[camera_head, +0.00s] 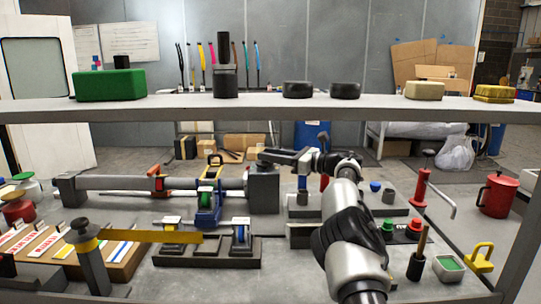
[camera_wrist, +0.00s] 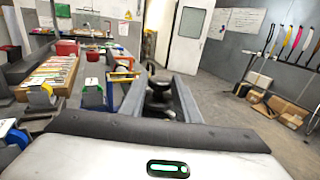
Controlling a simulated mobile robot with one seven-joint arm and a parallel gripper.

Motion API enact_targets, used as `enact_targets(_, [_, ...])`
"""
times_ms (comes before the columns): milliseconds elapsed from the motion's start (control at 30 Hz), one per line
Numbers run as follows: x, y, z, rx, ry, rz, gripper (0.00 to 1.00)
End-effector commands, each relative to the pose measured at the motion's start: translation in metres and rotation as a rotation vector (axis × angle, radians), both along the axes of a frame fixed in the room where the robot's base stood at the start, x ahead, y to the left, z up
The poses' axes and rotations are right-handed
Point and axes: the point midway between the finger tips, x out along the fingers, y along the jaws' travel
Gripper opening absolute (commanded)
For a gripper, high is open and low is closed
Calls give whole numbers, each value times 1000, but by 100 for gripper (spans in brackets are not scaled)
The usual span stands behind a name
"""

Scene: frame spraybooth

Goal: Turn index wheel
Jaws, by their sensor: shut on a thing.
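My gripper (camera_head: 270,156) reaches in from the right, level, just above the grey end block (camera_head: 263,192) of the long fixture. In the wrist view my gripper (camera_wrist: 158,82) has a finger on each side of a dark, rounded part (camera_wrist: 158,98), which I take to be the index wheel. The fingers are shut on it, and they hide much of its shape.
A blue stand (camera_head: 208,214) with a yellow handle is left of the end block. A grey shelf (camera_head: 300,108) crosses above my arm. A black tray (camera_head: 207,257) with wheeled blocks lies in front. A red pot (camera_head: 497,195) and a red crank tool (camera_head: 421,188) stand right.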

Motion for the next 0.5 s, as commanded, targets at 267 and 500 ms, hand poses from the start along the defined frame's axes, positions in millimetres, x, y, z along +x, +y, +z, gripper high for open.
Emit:
enact_targets(267, [0,2,7,8,-8,2,7])
enact_targets(500, [1,2,6,7,-8,1,44])
